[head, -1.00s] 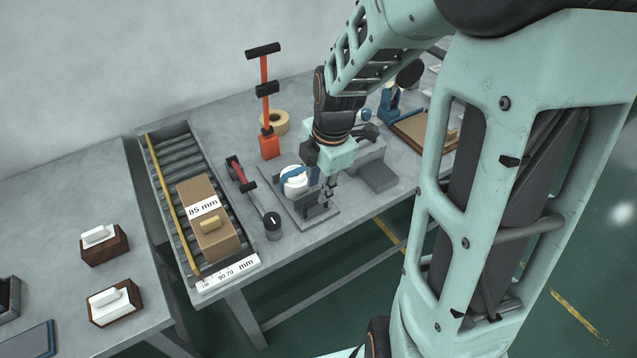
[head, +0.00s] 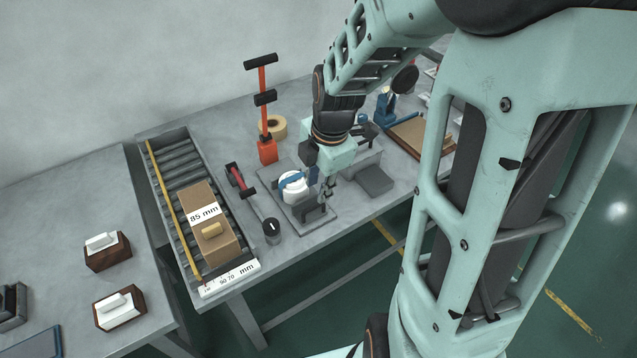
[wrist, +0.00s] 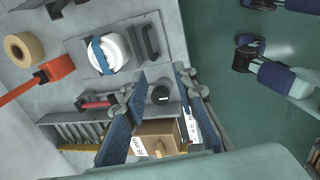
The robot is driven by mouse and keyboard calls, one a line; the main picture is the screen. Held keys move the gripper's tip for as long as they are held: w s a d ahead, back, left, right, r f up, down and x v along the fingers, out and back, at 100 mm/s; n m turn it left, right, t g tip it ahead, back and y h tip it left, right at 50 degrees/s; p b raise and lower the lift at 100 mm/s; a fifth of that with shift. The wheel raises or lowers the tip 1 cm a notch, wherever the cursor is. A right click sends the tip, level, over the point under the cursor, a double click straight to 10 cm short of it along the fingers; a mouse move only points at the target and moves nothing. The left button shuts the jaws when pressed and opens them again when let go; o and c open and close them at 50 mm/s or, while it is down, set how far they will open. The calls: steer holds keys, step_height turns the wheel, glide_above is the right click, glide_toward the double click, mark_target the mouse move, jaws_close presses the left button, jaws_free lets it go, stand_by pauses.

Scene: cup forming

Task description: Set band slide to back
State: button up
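A white round piece (head: 291,193) with a blue band (head: 293,181) across it sits on a flat grey plate (head: 328,219) on the bench. A dark upright bracket (head: 314,210) stands on the plate's front side. I cannot tell for sure which part is the band slide. In the wrist view the white piece (wrist: 115,48), blue band (wrist: 98,55) and dark bracket (wrist: 148,42) lie beyond my fingertips. My gripper (head: 325,192) is over the plate's right side, near the bracket. In the wrist view its fingers (wrist: 160,76) are apart with nothing held between them.
A black dial knob (head: 272,229) and a red-handled tool (head: 239,180) are left of the plate. A roller tray (head: 160,170) holds a cardboard box (head: 217,247) marked 85 mm. A tall orange stand (head: 267,150) and tape roll (head: 277,127) are behind. A grey block (head: 374,180) is at right.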

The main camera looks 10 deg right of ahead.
step_height(320, 180, up, 7)
steer(key=s, duration=0.1)
steer(key=shift+s+d+r, duration=0.2)
steer(key=shift+d, duration=0.05)
stand_by(0.3)
